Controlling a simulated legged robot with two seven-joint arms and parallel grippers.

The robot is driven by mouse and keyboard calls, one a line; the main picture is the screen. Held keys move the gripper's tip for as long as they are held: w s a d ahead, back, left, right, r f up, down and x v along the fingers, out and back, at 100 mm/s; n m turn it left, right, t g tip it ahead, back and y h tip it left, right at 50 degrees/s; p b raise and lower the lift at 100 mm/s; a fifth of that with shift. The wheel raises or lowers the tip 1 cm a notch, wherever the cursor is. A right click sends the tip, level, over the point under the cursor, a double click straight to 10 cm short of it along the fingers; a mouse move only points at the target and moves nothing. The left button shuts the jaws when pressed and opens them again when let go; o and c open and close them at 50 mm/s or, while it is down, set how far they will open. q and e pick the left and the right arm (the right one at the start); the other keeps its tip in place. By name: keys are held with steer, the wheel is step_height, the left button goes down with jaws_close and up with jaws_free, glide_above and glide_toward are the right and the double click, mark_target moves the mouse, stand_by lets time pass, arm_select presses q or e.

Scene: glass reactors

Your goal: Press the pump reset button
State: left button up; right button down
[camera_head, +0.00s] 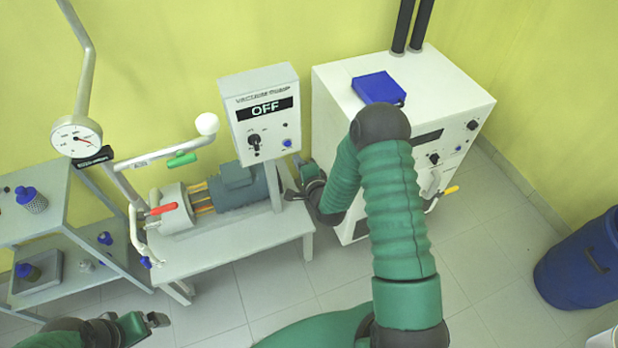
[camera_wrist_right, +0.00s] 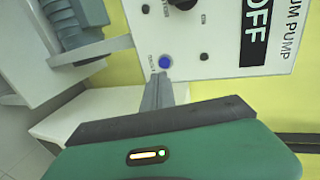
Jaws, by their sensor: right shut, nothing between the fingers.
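The vacuum pump's white control box (camera_head: 265,115) stands above the pump, and its display reads OFF. The blue button (camera_head: 287,143) is at the box's lower right, with a black knob (camera_head: 254,142) to its left. In the right wrist view the blue button (camera_wrist_right: 165,62) has a small label beside it. My right gripper (camera_head: 292,188) is below the box, beside the pump motor. In the wrist view its shut, empty fingers (camera_wrist_right: 162,82) point at the button; whether they touch it cannot be told. My left gripper (camera_head: 155,321) is at the bottom left, away from the box.
The grey pump motor (camera_head: 240,188) sits on a low table (camera_head: 230,243). A white cabinet (camera_head: 335,90) stands close right of the box. A gauge (camera_head: 77,137) and pipe are at left. A blue bin (camera_head: 580,265) stands far right.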

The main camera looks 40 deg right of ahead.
arm_select(q)
steer(key=shift+w+d+f+b, duration=0.1)
steer(key=shift+w+f+b, duration=0.3)
steer(key=shift+w+f, duration=0.25)
arm_select(e)
steer(key=v, duration=0.5)
steer(key=shift+s+a+f, duration=0.1)
steer(key=shift+s+a, duration=0.05)
steer(key=shift+s, duration=0.2)
arm_select(q)
steer(key=shift+s, duration=0.2)
arm_select(e)
steer(key=shift+s, duration=0.1)
steer(key=s+a+r+n+g+y, duration=0.1)
steer(key=s+a+n+g+y, duration=0.25)
steer(key=a+n+g, duration=0.6)
arm_select(q)
steer(key=shift+w+d, duration=0.1)
steer(key=shift+d, duration=0.1)
arm_select(e)
steer(key=s+a+r+n+g, duration=0.1)
steer(key=s+a+r+n, duration=0.1)
steer(key=s+n, duration=0.3)
steer(key=s+a+r+n+g, duration=0.1)
steer(key=s+a+r+n, duration=0.1)
steer(key=s+n, duration=0.4)
steer(key=shift+s, duration=1.5)
